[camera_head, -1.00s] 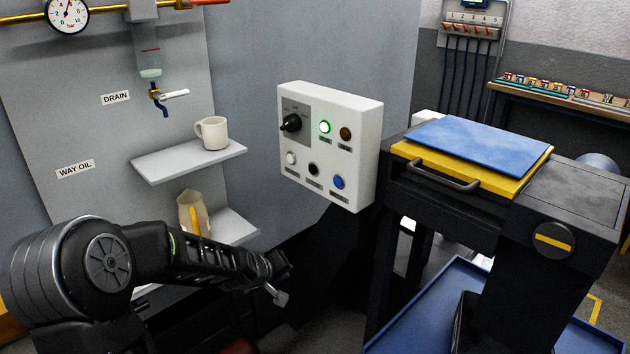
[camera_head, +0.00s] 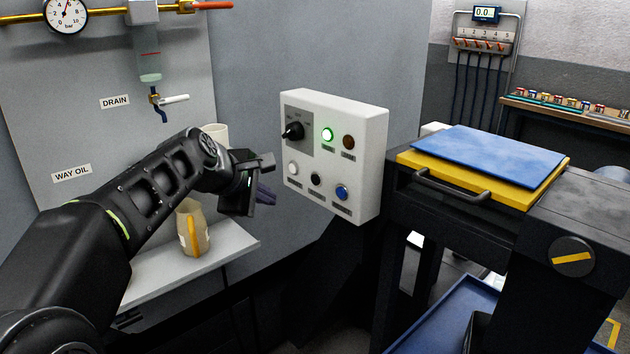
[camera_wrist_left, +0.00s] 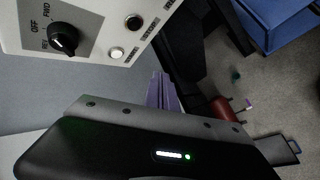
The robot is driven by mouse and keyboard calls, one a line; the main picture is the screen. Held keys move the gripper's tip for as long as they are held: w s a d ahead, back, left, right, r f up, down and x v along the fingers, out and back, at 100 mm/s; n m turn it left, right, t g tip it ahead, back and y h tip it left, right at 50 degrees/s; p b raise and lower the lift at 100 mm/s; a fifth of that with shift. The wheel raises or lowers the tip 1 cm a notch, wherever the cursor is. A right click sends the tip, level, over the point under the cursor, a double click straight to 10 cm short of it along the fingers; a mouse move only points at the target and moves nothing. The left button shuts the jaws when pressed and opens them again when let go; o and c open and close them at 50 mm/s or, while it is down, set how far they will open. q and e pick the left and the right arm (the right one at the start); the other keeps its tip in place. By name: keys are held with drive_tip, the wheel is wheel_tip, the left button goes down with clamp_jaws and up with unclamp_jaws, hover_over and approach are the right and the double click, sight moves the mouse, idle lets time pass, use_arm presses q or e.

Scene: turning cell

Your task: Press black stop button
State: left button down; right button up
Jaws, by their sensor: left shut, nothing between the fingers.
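The black stop button (camera_head: 316,179) is the middle one in the lower row of the white control box (camera_head: 372,165). It sits between a white button (camera_head: 293,168) and a blue button (camera_head: 341,192). In the left wrist view the black button (camera_wrist_left: 133,22) shows near the top, beyond the white button (camera_wrist_left: 117,52). My left gripper (camera_head: 266,193) is shut and empty, just left of the box and apart from it. Its purple-grey fingers (camera_wrist_left: 162,90) show in the left wrist view, short of the buttons. My right gripper is in neither view.
A black selector knob (camera_head: 293,131), a lit green button (camera_head: 327,134) and a dark amber one (camera_head: 348,142) are above. Behind my left arm are a partly hidden mug (camera_head: 217,133) and a jug (camera_head: 194,232) on a shelf.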

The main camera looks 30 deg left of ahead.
sight(315, 180)
use_arm(q)
drive_tip(key=shift+w, duration=0.2)
drive_tip(key=w+d+p, duration=0.2)
drive_tip(key=w+p, duration=0.4)
drive_tip(key=w, duration=0.2)
drive_tip(key=shift+d, duration=0.25)
drive_tip(key=shift+w+p, duration=0.2)
drive_tip(key=shift+p, duration=0.1)
idle(1.8)
drive_tip(key=shift+w+d, duration=0.1)
drive_tip(key=shift+w, duration=0.2)
drive_tip(key=shift+w+d, duration=0.15)
drive_tip(key=shift+w, duration=0.2)
idle(0.6)
idle(0.3)
drive_tip(key=shift+s+a, duration=0.25)
drive_tip(key=shift+s, duration=0.55)
